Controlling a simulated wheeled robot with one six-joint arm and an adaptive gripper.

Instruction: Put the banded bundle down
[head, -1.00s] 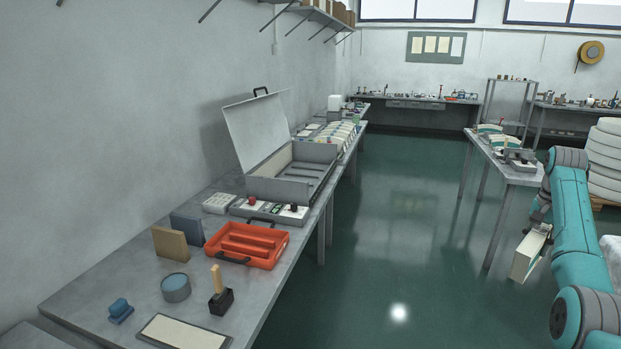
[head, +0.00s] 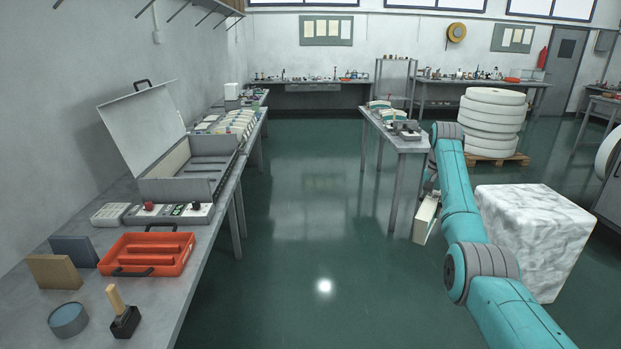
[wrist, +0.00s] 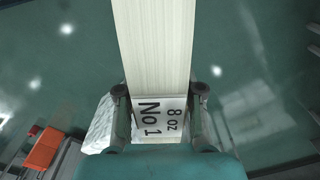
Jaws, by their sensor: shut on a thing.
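The banded bundle (wrist: 153,45) is a long pale stack with a white band (wrist: 160,117) reading "8 oz No 1" in the wrist view. My gripper (wrist: 160,98) is shut on it, with a finger on each side near the band. In the head view the bundle (head: 426,220) hangs tilted above the green floor, in front of the small table on the right. My gripper (head: 431,190) is partly hidden there behind my teal arm. The bundle touches no table.
The left bench (head: 205,262) carries an orange tray (head: 150,272), an open grey case (head: 180,189) and a stamp (head: 123,318). The small table (head: 398,141) holds several bundles and a device. The middle floor is clear.

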